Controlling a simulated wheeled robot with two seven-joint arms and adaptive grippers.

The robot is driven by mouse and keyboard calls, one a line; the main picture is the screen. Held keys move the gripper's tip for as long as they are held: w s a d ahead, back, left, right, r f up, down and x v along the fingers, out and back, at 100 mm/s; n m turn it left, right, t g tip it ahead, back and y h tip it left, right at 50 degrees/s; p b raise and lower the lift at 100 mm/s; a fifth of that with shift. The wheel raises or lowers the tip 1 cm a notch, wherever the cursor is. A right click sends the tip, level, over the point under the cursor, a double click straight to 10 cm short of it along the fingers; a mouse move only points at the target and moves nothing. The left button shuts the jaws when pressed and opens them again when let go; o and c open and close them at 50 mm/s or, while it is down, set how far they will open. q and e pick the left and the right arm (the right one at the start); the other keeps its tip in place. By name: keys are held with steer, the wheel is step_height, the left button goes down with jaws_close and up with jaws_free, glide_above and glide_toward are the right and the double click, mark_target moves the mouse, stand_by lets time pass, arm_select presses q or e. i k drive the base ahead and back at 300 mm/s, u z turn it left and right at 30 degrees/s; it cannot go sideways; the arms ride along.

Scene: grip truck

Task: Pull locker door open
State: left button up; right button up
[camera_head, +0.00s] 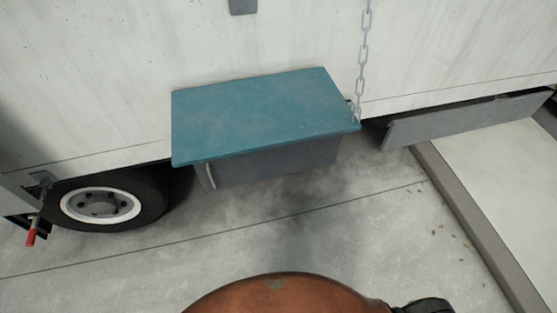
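A grey locker (275,168) hangs low on the side of a white truck, under a flat teal top panel (262,115). A pale vertical handle (210,176) shows near the left end of the locker's front. The top panel overhangs the front and hides its upper part. The locker door looks shut, though its edges are hard to make out. Neither of my grippers shows in this view, and nothing is seen touching the handle.
A wheel (103,205) and a red-tipped lever (31,236) are left of the locker. A metal chain (362,60) hangs at the panel's right end. A grey side skirt (465,119) and raised kerb (470,215) lie right. The concrete before the locker is clear.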

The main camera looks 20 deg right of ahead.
mark_target(253, 167)
steer(key=u, duration=0.1)
steer(key=k, duration=0.4)
steer(key=u, duration=1.3)
steer(key=i, duration=0.65)
steer(key=z, duration=0.35)
